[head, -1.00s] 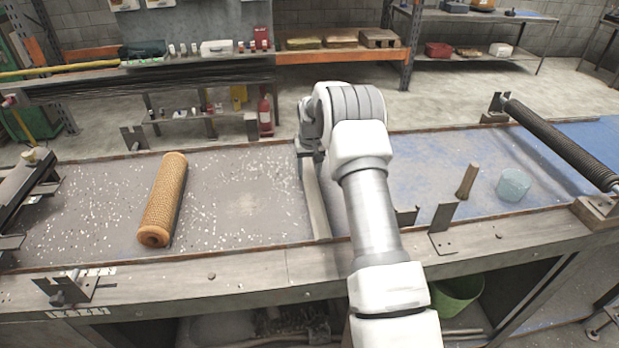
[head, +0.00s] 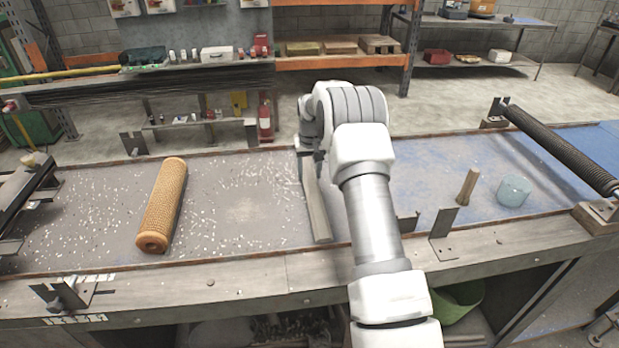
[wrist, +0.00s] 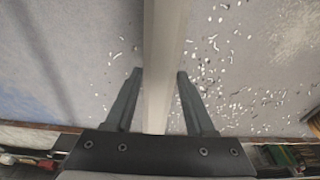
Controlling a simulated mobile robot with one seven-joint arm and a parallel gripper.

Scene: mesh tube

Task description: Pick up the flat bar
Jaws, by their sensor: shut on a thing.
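The flat bar (head: 317,206) is a long, narrow grey metal strip on the workbench, running from my gripper toward the bench's front edge. In the wrist view the bar (wrist: 166,40) passes lengthwise between the two fingers. My gripper (wrist: 160,72) is shut on the bar, with one dark finger along each side. In the head view my gripper (head: 308,152) is at the bar's far end, and my wrist partly hides it. I cannot tell whether the bar is clear of the bench top.
An orange mesh tube (head: 163,205) lies on the bench to the left. A wooden peg (head: 467,186) and a light blue cup (head: 513,190) stand to the right, near upright metal brackets (head: 443,230). A dark roller (head: 560,148) is at far right. Small white chips litter the bench.

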